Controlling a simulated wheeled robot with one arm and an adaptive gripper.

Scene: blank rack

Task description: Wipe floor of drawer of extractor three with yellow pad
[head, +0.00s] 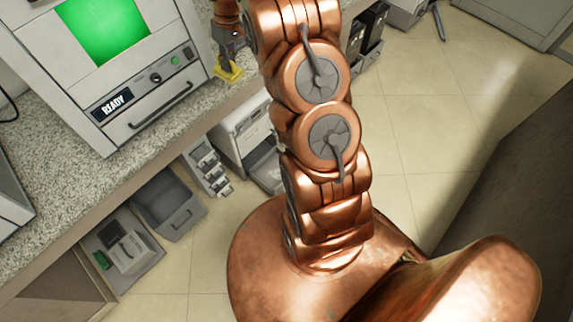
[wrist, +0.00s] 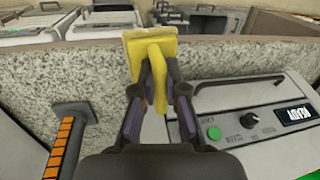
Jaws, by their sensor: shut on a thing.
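My gripper (head: 230,52) is shut on the upright handle of a yellow pad (head: 229,74), near the counter's edge to the right of a white machine (head: 150,82). In the wrist view my gripper (wrist: 158,84) has a finger on each side of the handle, and the pad (wrist: 149,44) is a flat yellow block at its end. The white machine has a green screen, a READY display and a front handle; it also shows in the wrist view (wrist: 265,140). I cannot tell which unit is extractor three; no number is readable.
Under the speckled counter (head: 60,130) stand an open grey drawer or bin (head: 172,222), a tray holding a device (head: 150,258) and a grey unit (head: 240,115). An orange-striped dark handle (wrist: 60,147) rises at left in the wrist view.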

